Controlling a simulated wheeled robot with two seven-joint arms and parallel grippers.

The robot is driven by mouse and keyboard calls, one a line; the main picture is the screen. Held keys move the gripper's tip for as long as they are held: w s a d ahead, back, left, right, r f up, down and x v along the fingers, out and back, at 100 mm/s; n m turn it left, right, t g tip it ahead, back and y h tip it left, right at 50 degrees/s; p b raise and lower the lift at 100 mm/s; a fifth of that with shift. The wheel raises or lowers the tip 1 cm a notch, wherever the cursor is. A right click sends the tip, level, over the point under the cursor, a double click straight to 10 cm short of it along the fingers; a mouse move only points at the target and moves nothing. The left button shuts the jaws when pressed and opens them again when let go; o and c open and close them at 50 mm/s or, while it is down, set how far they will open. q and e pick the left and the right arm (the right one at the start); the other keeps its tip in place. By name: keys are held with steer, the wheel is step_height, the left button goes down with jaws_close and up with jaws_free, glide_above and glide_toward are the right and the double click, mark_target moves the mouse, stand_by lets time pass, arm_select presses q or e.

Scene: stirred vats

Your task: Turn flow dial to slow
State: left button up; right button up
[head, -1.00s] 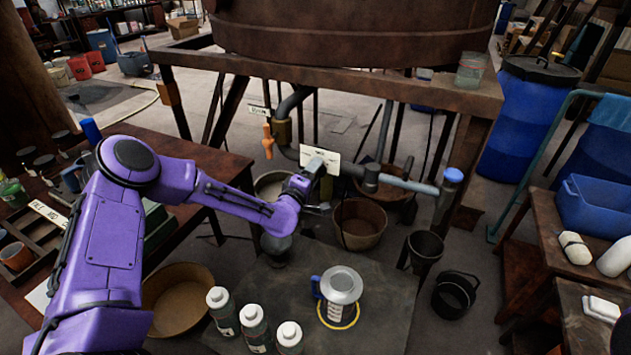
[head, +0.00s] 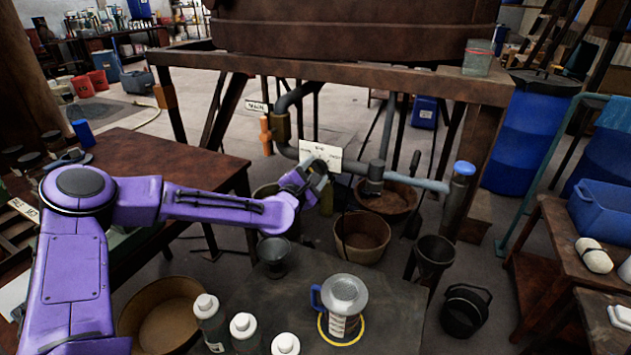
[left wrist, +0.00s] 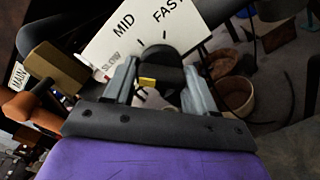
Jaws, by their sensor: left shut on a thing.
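The flow dial's white plate (head: 333,156) is on the pipe under the big vat. My left gripper (head: 322,169) is at the plate. In the left wrist view, my left gripper (left wrist: 160,80) has its two fingers on either side of the black dial (left wrist: 160,58), shut on it. A small yellow mark shows between the fingers; I cannot tell which label the dial points to. My right gripper is not in view.
A grey pipe with a blue-capped end (head: 464,168) runs right of the plate. An orange-handled valve (head: 266,134) by the MAIN sign is at left. Below stand a brown bucket (head: 362,236), a blue-handled jug (head: 346,294) and white-capped bottles (head: 243,325).

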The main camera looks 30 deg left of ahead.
arm_select(q)
steer(key=shift+f+n+b, duration=0.15)
steer(key=shift+n+b, duration=0.35)
steer(key=shift+n, duration=0.1)
steer(key=o, duration=1)
steer(key=shift+c, duration=0.2)
steer(key=s, duration=1)
steer(key=shift+s+d, duration=0.25)
steer(key=shift+d, duration=0.1)
steer(key=shift+p, duration=0.3)
